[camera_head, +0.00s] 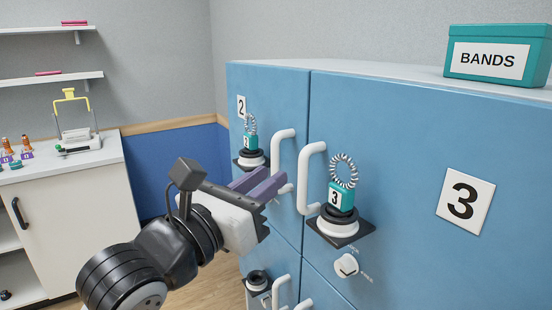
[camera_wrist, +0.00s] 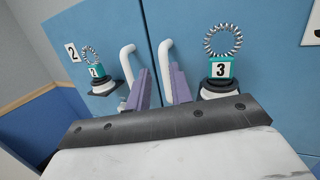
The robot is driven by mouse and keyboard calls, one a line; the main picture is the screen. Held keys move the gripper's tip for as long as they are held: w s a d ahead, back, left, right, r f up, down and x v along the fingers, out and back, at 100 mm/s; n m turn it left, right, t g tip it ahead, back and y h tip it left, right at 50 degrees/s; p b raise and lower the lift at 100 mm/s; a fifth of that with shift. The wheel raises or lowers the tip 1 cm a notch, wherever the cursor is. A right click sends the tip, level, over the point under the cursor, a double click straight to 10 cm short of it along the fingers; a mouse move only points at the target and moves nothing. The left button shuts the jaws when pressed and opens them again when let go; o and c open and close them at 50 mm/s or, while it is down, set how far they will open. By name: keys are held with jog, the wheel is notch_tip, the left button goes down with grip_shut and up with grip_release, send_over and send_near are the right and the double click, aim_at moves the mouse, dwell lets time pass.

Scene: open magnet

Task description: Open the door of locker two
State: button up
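Locker two's blue door (camera_head: 285,105), marked with a "2" plate (camera_head: 241,107), appears shut at the left of the cabinet front. Its white handle (camera_head: 283,135) is near the door's right edge; it also shows in the wrist view (camera_wrist: 127,62). Left of the handle is a black and white round holder (camera_head: 250,161) bearing a teal tagged block with a striped ring (camera_head: 250,140). My gripper (camera_head: 262,186) is in front of the handle, its purple fingers apart. In the wrist view the open fingers (camera_wrist: 160,88) show no object clearly held; contact with the handle cannot be told.
Locker three's door (camera_head: 400,160) is to the right, with its white handle (camera_head: 312,180) close by and a ringed teal block (camera_head: 341,195) on its holder. More handles are below. A teal BANDS box (camera_head: 497,58) stands on top. A white counter (camera_head: 60,165) is at left.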

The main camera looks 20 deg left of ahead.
aim_at(273, 161)
jog(key=w+a+f+n+y, duration=0.2)
jog(key=a+f+y, duration=0.1)
jog(key=a+y, duration=0.2)
jog(key=shift+g, duration=0.4)
jog(key=w+p, duration=0.1)
jog(key=w, duration=0.3)
jog(key=w+d+p, duration=0.1)
jog(key=w+p, duration=0.1)
jog(key=w, duration=0.2)
jog(key=w+p, duration=0.2)
jog(key=w, duration=0.3)
jog(key=shift+w+d, duration=0.1)
jog(key=shift+d, duration=0.05)
grip_shut()
